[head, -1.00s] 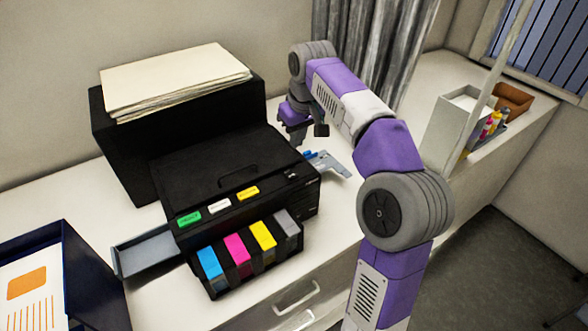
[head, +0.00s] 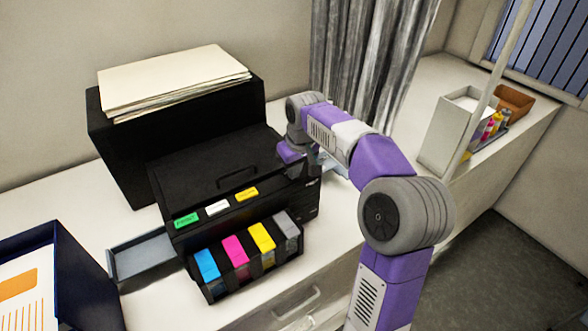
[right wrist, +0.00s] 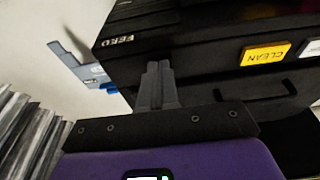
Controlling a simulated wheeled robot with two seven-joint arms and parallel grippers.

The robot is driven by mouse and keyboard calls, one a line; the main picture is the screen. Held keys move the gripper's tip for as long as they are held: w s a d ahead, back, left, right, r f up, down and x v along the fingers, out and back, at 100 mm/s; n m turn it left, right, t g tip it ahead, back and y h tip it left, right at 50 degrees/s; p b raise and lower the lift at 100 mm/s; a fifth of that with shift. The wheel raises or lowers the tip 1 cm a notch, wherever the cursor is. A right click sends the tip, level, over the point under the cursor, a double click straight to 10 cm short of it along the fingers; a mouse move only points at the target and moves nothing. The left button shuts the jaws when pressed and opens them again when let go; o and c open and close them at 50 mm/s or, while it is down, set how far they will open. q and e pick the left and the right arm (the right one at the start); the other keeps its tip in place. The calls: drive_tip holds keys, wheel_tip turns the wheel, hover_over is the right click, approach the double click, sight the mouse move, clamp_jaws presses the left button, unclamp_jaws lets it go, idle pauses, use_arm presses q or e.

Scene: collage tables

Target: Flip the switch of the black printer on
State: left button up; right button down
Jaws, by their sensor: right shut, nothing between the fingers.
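The black printer (head: 215,165) stands on the white counter, with green, white and yellow labels on its front edge. My left gripper is out of view.
Coloured ink cartridges (head: 234,250) sit at the printer's front, with a grey tray (head: 145,258) at its left. A black box with papers (head: 172,80) stands behind. A blue-and-grey tool (right wrist: 75,66) lies beside the printer. A dark blue folder box (head: 90,285) is front left.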

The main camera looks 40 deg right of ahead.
drive_tip(key=f+b, duration=0.1)
drive_tip(key=b, duration=0.1)
drive_tip(key=shift+s+t+b, duration=0.15)
drive_tip(key=shift+t+b, duration=0.25)
drive_tip(key=shift+r+p, duration=0.2)
drive_tip(key=shift+p, duration=0.1)
drive_tip(key=shift+w+r+p, duration=0.35)
drive_tip(key=shift+w+p, duration=0.15)
drive_tip(key=shift+p, duration=0.25)
drive_tip(key=shift+w, duration=0.25)
drive_tip(key=shift+r, duration=0.1)
